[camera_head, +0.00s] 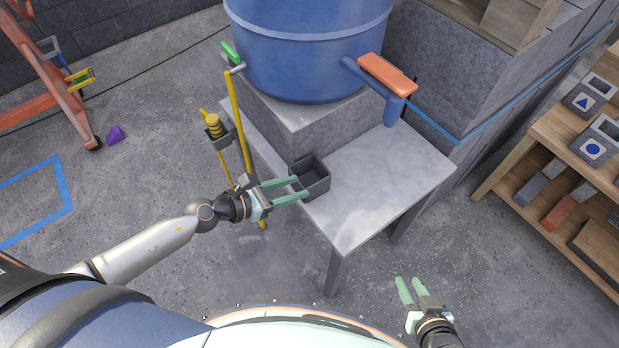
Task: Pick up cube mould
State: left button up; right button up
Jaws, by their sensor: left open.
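The cube mould (315,184) is a dark grey, open-topped square box. It sits upright at the left edge of a light grey table (375,195). My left gripper (302,187) is open, its two pale green fingers level and pointing right at the mould's left side. The fingertips overlap the mould's near left corner in the picture; I cannot tell whether they touch it. My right gripper (407,283) hangs low at the bottom right, empty, with a gap between its fingers, away from the table.
A blue barrel (310,45) with an orange-handled tap (388,74) stands on a concrete block (310,125) behind the mould. A yellow stand (238,120) rises left of the table. Wooden shelves (545,120) hold blocks at right. The table's front is clear.

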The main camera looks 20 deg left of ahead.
aim_at(318, 183)
pick_arm(q)
jog(key=x, duration=0.5)
jog(key=shift+d+f, duration=0.2)
grip_shut()
dwell(1.2)
